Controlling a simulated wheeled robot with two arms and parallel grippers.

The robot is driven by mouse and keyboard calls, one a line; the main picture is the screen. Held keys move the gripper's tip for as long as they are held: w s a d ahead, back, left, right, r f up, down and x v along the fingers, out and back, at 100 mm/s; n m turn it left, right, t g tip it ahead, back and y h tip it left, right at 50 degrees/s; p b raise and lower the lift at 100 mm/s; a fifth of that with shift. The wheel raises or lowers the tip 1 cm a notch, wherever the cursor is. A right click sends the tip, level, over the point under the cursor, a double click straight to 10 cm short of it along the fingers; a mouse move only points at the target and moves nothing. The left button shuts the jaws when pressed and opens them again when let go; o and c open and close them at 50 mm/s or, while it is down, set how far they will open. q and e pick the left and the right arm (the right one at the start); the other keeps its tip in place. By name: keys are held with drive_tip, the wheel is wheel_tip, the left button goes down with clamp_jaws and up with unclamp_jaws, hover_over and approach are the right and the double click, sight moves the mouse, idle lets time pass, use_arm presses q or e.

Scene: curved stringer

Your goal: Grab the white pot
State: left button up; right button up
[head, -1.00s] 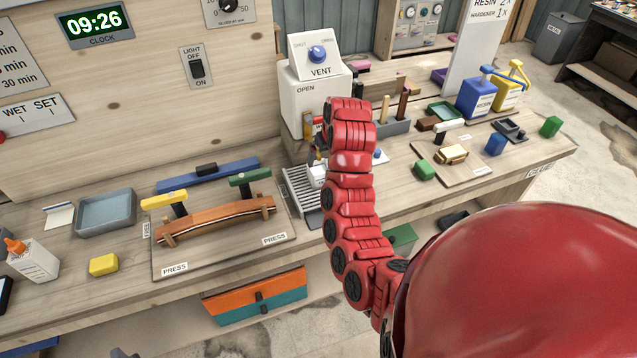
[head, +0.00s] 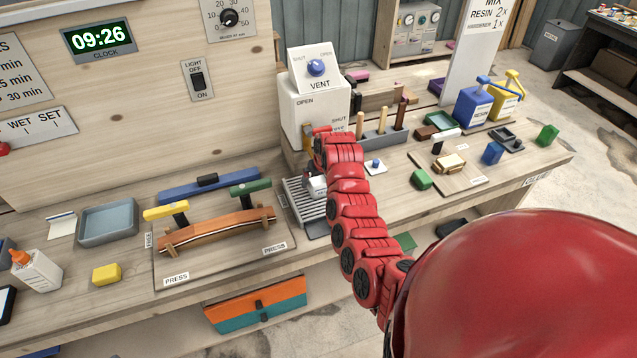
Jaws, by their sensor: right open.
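The small white pot (head: 317,187) sits on the slatted metal rack (head: 303,205) in front of the white vent box. My right arm reaches in from the lower right. Its gripper (head: 311,176) is at the pot, and its dark fingers are open. The arm and wrist partly hide the pot and the fingers, so I cannot tell if they touch it. My left gripper is not in view.
The vent box (head: 317,105) stands close behind the gripper.

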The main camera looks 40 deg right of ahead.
drive_tip(key=shift+f, duration=0.15)
drive_tip(key=c, duration=1.4)
drive_tip(key=shift+w, duration=0.1)
drive_tip(key=shift+c, duration=0.2)
